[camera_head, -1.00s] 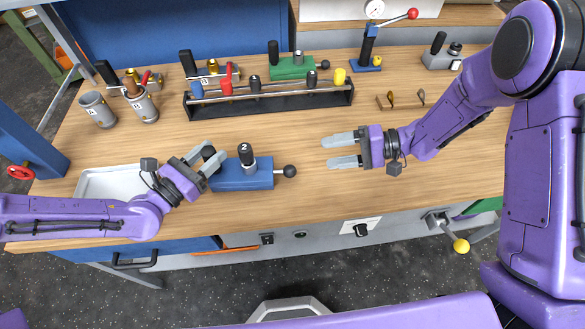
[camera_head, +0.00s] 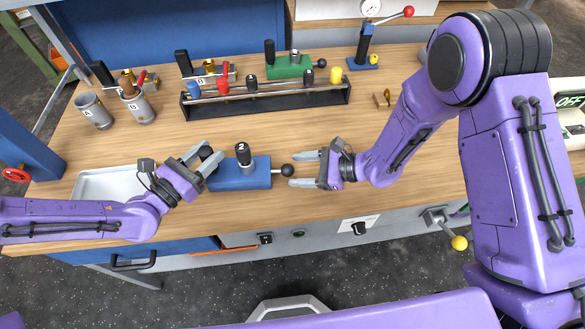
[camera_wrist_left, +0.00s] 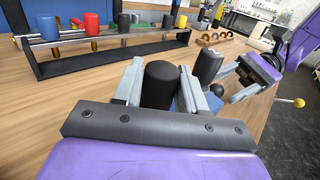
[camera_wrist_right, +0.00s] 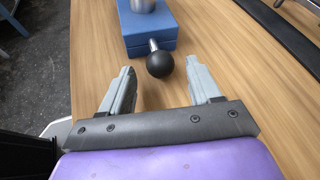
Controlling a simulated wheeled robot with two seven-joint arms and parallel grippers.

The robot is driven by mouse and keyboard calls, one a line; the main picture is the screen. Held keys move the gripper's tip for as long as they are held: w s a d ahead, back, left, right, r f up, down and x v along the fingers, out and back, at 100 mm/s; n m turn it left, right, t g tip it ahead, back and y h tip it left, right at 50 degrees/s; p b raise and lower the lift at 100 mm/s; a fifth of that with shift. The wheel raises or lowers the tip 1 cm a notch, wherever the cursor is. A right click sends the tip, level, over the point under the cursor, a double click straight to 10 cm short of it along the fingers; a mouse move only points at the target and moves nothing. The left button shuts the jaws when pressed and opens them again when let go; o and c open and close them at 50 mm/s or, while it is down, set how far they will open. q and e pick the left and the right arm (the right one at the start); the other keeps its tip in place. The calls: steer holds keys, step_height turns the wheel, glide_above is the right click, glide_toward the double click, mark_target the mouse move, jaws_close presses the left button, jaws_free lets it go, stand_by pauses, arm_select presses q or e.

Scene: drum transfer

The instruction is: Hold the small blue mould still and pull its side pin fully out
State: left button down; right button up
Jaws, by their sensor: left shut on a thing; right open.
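The small blue mould (camera_head: 240,176) lies on the wooden bench, with a dark plug marked 2 (camera_head: 243,154) upright on top. Its side pin ends in a black ball knob (camera_head: 287,170) on the right; the metal shank shows in the right wrist view (camera_wrist_right: 153,46). My left gripper (camera_head: 212,163) is shut on the mould's black handle (camera_wrist_left: 161,84) at its left end. My right gripper (camera_head: 306,169) is open, its fingers pointing left. The knob (camera_wrist_right: 160,64) is just ahead of and between its fingertips, apart from both.
A black rack (camera_head: 265,101) with coloured plugs stands behind the mould. A green mould (camera_head: 288,68) is farther back. A white tray (camera_head: 105,184) is at left, partly behind my left arm. Cups A (camera_head: 94,112) and B (camera_head: 139,108) stand back left.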

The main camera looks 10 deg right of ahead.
steer(key=shift+x, duration=1.2)
jaws_close()
steer(key=shift+d, duration=2.1)
jaws_free()
steer(key=shift+s, duration=0.1)
steer(key=v, duration=1.2)
